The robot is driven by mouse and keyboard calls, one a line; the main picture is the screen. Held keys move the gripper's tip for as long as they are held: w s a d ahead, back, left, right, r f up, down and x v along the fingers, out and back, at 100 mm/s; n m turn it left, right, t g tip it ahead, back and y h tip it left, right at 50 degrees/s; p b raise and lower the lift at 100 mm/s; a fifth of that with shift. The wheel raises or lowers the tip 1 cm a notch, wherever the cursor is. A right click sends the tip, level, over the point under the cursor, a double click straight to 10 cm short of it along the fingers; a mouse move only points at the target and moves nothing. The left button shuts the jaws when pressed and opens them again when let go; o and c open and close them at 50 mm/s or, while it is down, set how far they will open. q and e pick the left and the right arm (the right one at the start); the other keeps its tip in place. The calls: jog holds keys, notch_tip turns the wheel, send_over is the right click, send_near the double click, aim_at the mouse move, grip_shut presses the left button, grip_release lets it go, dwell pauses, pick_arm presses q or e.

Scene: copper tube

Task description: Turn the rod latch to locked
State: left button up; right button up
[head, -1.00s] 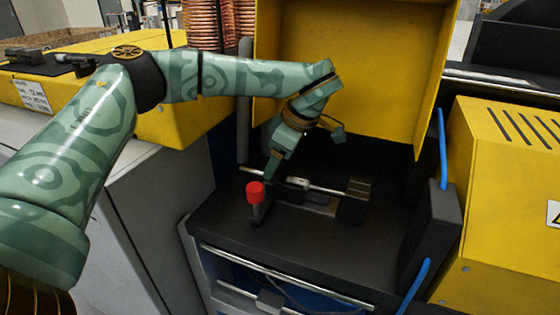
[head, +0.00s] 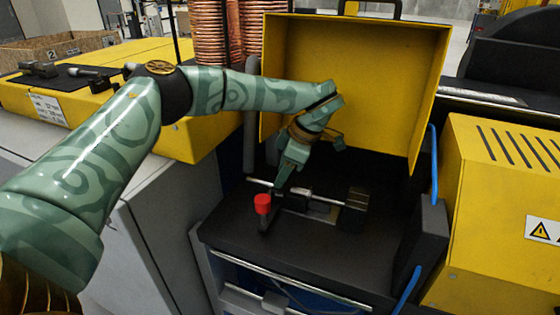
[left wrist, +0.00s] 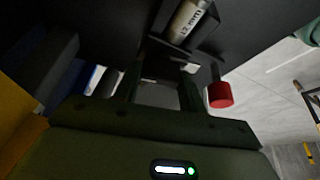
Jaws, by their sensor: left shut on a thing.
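The rod latch is a thin silver rod (head: 322,197) lying across a dark block assembly on the black bench top, in front of the raised yellow cover. A red knob (head: 262,204) stands on a dark upright at its left front. The knob also shows in the left wrist view (left wrist: 220,95), right of my fingers, near a silver labelled cylinder (left wrist: 188,24). My left gripper (head: 281,187) reaches down from above onto the left part of the rod, just behind the red knob. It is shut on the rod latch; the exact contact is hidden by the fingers. My right gripper is not in view.
The yellow cover (head: 355,75) stands open behind the latch. A black panel with blue tubing (head: 434,165) and a yellow machine housing (head: 505,205) bound the right side. Copper coils (head: 210,35) stand at the back left. The bench top in front of the latch is clear.

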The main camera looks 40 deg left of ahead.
pick_arm(q)
jog(key=n+p, duration=0.2)
jog(key=shift+r+g+h+p, duration=0.25)
jog(key=shift+g+h+p, duration=0.05)
jog(key=shift+g+p, duration=0.1)
jog(key=shift+f+n+g+p, duration=0.25)
jog(key=shift+n+g+p, duration=0.15)
jog(key=shift+n+p, duration=0.75)
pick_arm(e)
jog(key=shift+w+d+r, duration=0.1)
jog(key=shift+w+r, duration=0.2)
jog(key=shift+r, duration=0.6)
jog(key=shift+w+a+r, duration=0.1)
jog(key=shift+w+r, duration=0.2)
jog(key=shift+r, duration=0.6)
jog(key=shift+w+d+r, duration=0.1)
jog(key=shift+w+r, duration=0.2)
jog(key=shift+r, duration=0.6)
pick_arm(q)
jog(key=shift+n+h, duration=0.3)
jog(key=shift+n, duration=0.05)
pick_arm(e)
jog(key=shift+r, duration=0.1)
pick_arm(q)
jog(key=o, duration=1)
jog(key=shift+w, duration=0.1)
